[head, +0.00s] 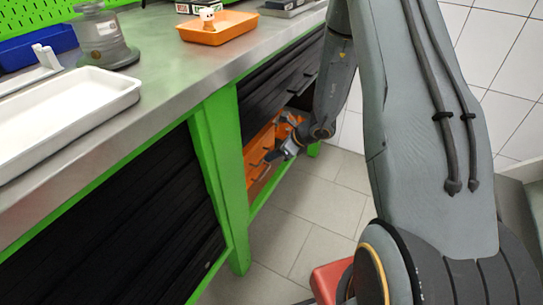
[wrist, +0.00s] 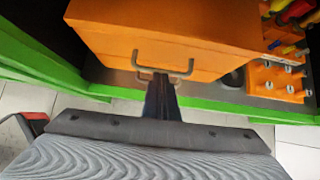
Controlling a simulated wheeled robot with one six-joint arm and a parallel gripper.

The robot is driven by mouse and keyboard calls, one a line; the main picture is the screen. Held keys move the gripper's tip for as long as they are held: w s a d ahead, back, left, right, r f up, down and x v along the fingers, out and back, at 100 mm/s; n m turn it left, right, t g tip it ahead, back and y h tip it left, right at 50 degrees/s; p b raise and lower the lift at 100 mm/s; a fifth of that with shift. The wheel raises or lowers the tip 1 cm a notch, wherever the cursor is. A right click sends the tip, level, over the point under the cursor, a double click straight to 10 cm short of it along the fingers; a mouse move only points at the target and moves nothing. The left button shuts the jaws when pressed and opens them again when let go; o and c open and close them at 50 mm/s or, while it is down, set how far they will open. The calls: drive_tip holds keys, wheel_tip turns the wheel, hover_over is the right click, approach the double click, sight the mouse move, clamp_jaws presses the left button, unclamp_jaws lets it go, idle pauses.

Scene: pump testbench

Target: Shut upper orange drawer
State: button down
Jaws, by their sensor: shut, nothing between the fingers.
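An orange drawer unit (head: 258,153) stands under the bench behind the green leg, with dark handles on its front. In the wrist view the orange drawer (wrist: 170,38) fills the upper middle, with a dark U-shaped handle (wrist: 188,70) on its front. My gripper (head: 283,153) is low in front of the unit in the head view. In the wrist view my gripper (wrist: 161,80) is shut and empty, its tips at the handle; I cannot tell whether they touch it. How far the upper drawer stands out is unclear, and the arm hides part of the unit.
An orange holder (wrist: 278,82) with tools stands right of the drawer. Green bench frame (head: 222,165) runs close by. The bench top carries a white tray (head: 60,118), an orange tray (head: 232,27) and a grey pump part (head: 104,40).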

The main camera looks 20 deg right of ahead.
drive_tip(key=s+d+f+p+v, duration=0.1)
drive_tip(key=p+v, duration=0.1)
drive_tip(key=v, duration=1)
drive_tip(key=shift+d, duration=0.25)
